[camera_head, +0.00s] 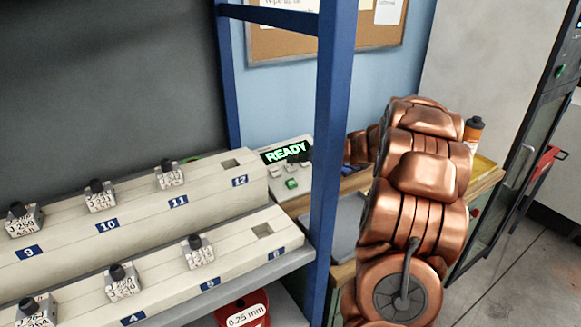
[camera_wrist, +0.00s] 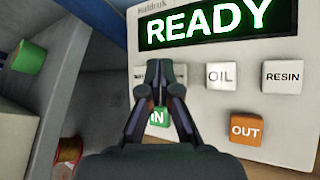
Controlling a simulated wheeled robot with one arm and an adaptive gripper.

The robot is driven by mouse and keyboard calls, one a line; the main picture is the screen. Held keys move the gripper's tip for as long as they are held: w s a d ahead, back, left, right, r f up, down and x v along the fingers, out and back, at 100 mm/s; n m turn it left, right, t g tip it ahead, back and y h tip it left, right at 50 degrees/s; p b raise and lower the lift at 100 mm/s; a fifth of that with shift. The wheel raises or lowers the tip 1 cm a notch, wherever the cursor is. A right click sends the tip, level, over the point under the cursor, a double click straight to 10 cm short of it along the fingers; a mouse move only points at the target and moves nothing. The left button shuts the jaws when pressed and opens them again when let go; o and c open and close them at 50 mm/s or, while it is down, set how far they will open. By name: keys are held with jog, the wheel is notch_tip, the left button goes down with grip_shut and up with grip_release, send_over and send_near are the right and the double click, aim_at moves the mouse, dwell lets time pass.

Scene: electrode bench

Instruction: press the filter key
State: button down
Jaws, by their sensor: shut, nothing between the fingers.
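The control panel (camera_wrist: 292,120) fills the right of the wrist view, with a lit green READY display (camera_wrist: 208,22). Its white keys are OIL (camera_wrist: 220,76), RESIN (camera_wrist: 283,77) and a left one (camera_wrist: 142,74) mostly hidden by my fingers, its label unreadable. Below are a green IN key (camera_wrist: 158,117), partly covered, and an orange OUT key (camera_wrist: 246,128). I see no key labelled filter. My gripper (camera_wrist: 160,75) is shut and empty, its tips over the left white key. I cannot tell whether they touch. The panel (camera_head: 287,160) also shows in the head view, where my gripper is hidden.
Stepped pale racks (camera_head: 140,225) with several small black-topped blocks stand left of the panel.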

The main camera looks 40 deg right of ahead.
jog(key=shift+w+f, duration=0.1)
dwell(0.5)
jog(key=shift+w+f+p, duration=0.1)
jog(key=shift+f+p, duration=0.25)
jog(key=shift+p, duration=0.05)
jog(key=shift+w+f, duration=0.15)
jog(key=shift+f, duration=0.2)
dwell(0.9)
jog(key=shift+s+r+p, duration=0.3)
jog(key=shift+r+p, duration=0.5)
jog(key=shift+p, duration=0.45)
jog(key=r+p, duration=0.1)
jog(key=s+r+p, duration=0.1)
jog(key=r+p, duration=0.1)
jog(key=s+r+p, duration=0.1)
jog(key=shift+r+p, duration=0.3)
jog(key=shift+p, duration=0.1)
dwell(0.5)
